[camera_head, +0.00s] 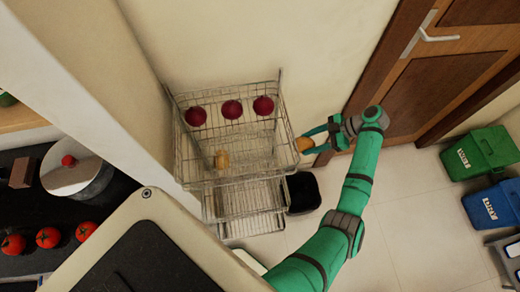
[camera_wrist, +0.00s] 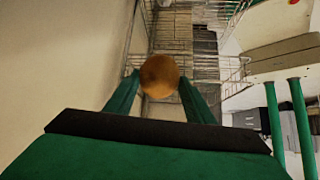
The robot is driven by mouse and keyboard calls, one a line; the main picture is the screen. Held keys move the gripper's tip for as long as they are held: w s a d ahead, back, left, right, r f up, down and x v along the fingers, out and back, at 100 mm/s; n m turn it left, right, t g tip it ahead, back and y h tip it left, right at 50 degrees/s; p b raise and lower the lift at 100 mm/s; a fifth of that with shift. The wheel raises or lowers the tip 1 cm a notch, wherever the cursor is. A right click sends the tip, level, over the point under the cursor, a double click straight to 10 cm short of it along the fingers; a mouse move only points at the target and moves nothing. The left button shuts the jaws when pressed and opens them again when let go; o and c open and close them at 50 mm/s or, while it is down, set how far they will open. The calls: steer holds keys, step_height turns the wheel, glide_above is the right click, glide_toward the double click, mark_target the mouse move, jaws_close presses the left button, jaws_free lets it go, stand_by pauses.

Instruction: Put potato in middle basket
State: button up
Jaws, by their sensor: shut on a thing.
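A brown potato (camera_wrist: 159,76) is held between the two green fingers of my gripper (camera_wrist: 158,88) in the wrist view. In the head view the potato (camera_head: 305,144) shows at the tips of my gripper (camera_head: 306,140), just right of the wire basket rack. The rack has stacked wire baskets: a top basket (camera_head: 178,150), a middle basket (camera_head: 212,213) below it, and a lower one (camera_head: 254,228). My gripper is beside the rack's right side; whether it touches the wire cannot be told. Another potato-like item (camera_head: 221,160) shows in the top basket.
Several red onions (camera_head: 232,109) lie in the top basket. A black bin (camera_head: 302,192) stands right of the rack. A wooden door (camera_head: 440,85) is behind my arm. Green (camera_head: 478,153) and blue (camera_head: 495,207) bins stand at the right. Open floor lies between.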

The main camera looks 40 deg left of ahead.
steer(key=s+a, duration=1)
steer(key=a, duration=0.1)
steer(key=shift+s+a+f, duration=0.15)
steer(key=shift+a+f, duration=0.2)
steer(key=shift+f, duration=0.65)
steer(key=shift+s+a+f, duration=0.15)
steer(key=shift+a+f, duration=0.15)
steer(key=shift+f, duration=0.7)
steer(key=shift+s+a+f, duration=0.15)
steer(key=shift+a+f, duration=0.2)
steer(key=shift+f, duration=0.65)
steer(key=shift+a+r, duration=0.1)
steer(key=shift+r, duration=0.05)
steer(key=t+h, duration=0.1)
steer(key=s+a+t+h, duration=0.1)
steer(key=shift+r+h, duration=0.15)
steer(key=shift+h, duration=0.25)
steer(key=shift+f, duration=0.85)
steer(key=shift+f, duration=0.1)
steer(key=o, duration=1.2)
steer(key=shift+c, duration=0.2)
